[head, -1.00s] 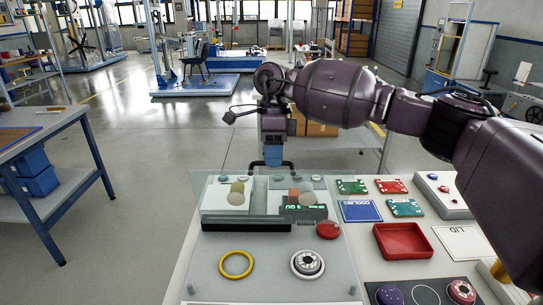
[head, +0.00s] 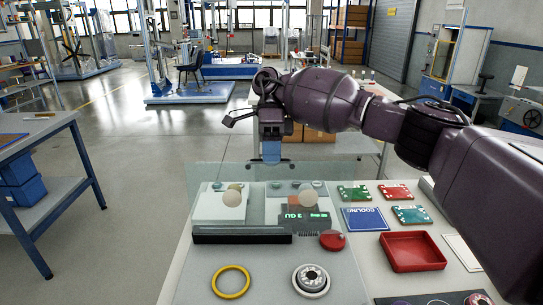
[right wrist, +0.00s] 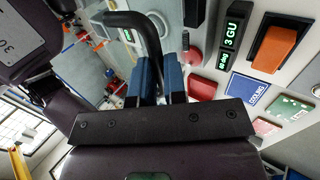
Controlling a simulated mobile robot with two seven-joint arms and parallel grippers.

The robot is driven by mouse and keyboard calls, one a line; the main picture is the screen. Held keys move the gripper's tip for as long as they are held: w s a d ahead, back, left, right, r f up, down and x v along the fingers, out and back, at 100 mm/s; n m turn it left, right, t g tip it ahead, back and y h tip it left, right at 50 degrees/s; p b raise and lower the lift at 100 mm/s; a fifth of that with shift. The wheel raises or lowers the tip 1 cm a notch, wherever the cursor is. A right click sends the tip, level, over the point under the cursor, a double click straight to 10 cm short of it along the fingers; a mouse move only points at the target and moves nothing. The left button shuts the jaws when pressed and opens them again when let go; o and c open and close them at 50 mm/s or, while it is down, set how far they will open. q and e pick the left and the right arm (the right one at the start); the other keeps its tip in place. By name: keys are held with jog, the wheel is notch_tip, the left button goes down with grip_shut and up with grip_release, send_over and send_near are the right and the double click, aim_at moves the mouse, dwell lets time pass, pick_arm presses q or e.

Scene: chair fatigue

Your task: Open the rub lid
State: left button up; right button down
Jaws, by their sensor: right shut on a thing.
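The rub lid (head: 222,174) is a clear glass sheet, its far edge showing behind the grey rub apparatus in the head view; its full outline and exact tilt are hard to tell. A black bar handle (head: 287,163) is at its far edge. My right gripper (head: 271,160) points down with blue fingertips at the handle. In the right wrist view, the blue fingers (right wrist: 160,78) are shut on the black curved handle (right wrist: 136,20). The apparatus carries two pale round knobs (head: 232,198) and a green "3 GU" display (head: 301,215). My left gripper is out of view.
A yellow ring (head: 231,281), a white round dial (head: 311,279) and a red knob (head: 332,240) are in front. A red tray (head: 412,252), a blue COOLING card (head: 364,219) and green and red cards lie right. Open floor lies left, beyond the bench.

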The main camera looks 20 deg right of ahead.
jog(key=shift+f, duration=0.55)
jog(key=c, duration=1.5)
grip_release()
jog(key=o, duration=0.3)
jog(key=shift+w+d, duration=0.1)
jog(key=shift+w, duration=0.15)
jog(key=shift+o, duration=0.2)
jog(key=b+v, duration=0.3)
jog(key=v, duration=0.8)
jog(key=shift+s, duration=0.2)
jog(key=shift+r, duration=0.2)
